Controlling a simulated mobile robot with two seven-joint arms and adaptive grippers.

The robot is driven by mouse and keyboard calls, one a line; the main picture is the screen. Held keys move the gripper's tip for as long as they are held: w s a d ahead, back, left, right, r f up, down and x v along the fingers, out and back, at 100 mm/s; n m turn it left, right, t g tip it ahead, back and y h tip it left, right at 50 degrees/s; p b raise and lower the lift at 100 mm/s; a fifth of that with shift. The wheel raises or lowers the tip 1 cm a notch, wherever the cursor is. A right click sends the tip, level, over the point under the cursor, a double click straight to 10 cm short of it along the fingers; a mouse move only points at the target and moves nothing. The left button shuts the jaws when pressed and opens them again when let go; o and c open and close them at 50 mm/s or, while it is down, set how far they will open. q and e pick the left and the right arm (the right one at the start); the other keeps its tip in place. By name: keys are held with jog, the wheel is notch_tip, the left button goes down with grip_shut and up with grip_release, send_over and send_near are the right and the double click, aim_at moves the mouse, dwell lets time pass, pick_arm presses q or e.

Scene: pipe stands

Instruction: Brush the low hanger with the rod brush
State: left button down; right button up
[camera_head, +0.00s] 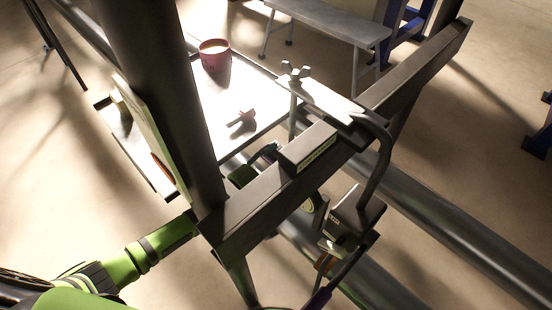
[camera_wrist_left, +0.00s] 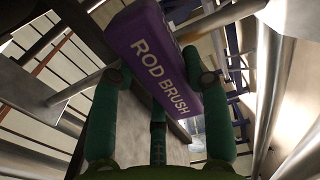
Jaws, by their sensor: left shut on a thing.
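My left gripper (camera_wrist_left: 158,68) is shut on the purple rod brush (camera_wrist_left: 150,50), with its dark green fingers on either side of it. The white lettering "ROD BRUSH" faces the left wrist camera. In the head view my green left arm passes behind the dark upright post, and the beam hides most of the gripper. A dark hanger block (camera_head: 354,214) with a small label hangs below a curved rod at the beam's right side. I cannot read its label. My right gripper is not in view.
The dark diagonal beam (camera_head: 262,200) and thick post (camera_head: 160,90) stand close to my left arm. A labelled block (camera_head: 308,147) sits on the beam. Behind are a white table (camera_head: 215,115) with a red cup (camera_head: 215,56), and a long grey pipe (camera_head: 450,220).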

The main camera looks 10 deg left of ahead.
pick_arm(q)
notch_tip(320, 180, up, 2)
jog(key=shift+r+p, duration=0.25)
jog(key=shift+p, duration=0.45)
jog(key=shift+f+b, duration=1.05)
jog(key=shift+f, duration=0.15)
jog(key=shift+f+b, duration=0.5)
jog(key=shift+f, duration=0.25)
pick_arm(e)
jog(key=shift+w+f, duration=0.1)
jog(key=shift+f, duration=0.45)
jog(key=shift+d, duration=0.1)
pick_arm(q)
jog(key=shift+s, duration=0.1)
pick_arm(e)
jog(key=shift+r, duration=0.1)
pick_arm(q)
jog(key=shift+p+v, duration=0.45)
jog(key=shift+v, duration=0.45)
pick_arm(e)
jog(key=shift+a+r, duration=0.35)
